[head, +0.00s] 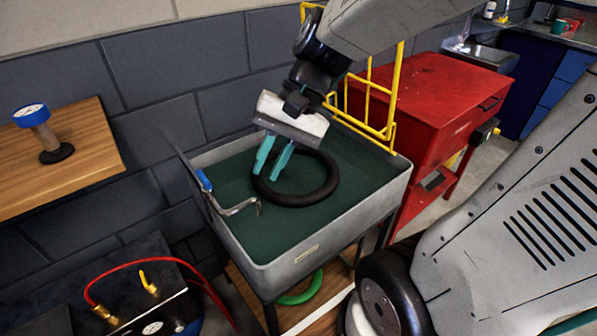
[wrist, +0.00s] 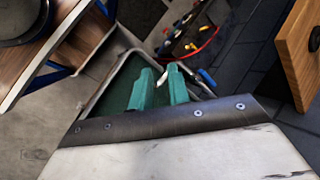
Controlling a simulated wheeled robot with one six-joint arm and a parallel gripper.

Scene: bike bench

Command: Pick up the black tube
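The black tube (head: 322,190) is a closed ring lying on the dark green floor of a grey tub (head: 300,262). My gripper (head: 267,175) points down into the tub over the ring's left side. Its two teal fingers are apart, with a gap between them. In the head view they overlap the ring's left rim; I cannot tell whether they touch it. In the wrist view the gripper (wrist: 160,95) shows both fingers apart, and no part of the tube can be made out there.
A hooked metal tool with a blue handle (head: 205,180) hangs over the tub's left wall. A yellow rack (head: 372,100) and a red cabinet (head: 430,95) stand behind. A wooden shelf (head: 90,145) carries a blue-topped pump (head: 42,130). A green ring (head: 300,290) lies below the tub.

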